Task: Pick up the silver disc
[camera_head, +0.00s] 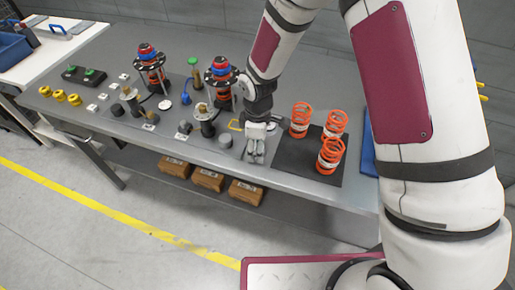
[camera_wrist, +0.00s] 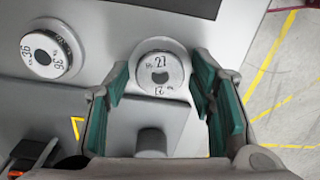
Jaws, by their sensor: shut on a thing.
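A silver disc (camera_wrist: 160,66) marked 27, with a dark hole in its middle, sits between the fingertips of my gripper (camera_wrist: 160,75) in the wrist view. The green-lined fingers flank it on both sides, and my gripper is shut on it. A second round silver disc (camera_wrist: 47,53), marked 36, lies to the left, apart from the fingers. In the head view my gripper (camera_head: 255,154) points down at the front part of the grey table; the held disc cannot be made out there.
A grey cylinder (camera_wrist: 151,142) stands near the fingers in the wrist view. In the head view, orange springs (camera_head: 329,153) stand on a dark mat to the right. Shock absorber assemblies (camera_head: 151,66) and small parts fill the left. Brown boxes (camera_head: 208,179) lie below the tabletop (camera_head: 310,187).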

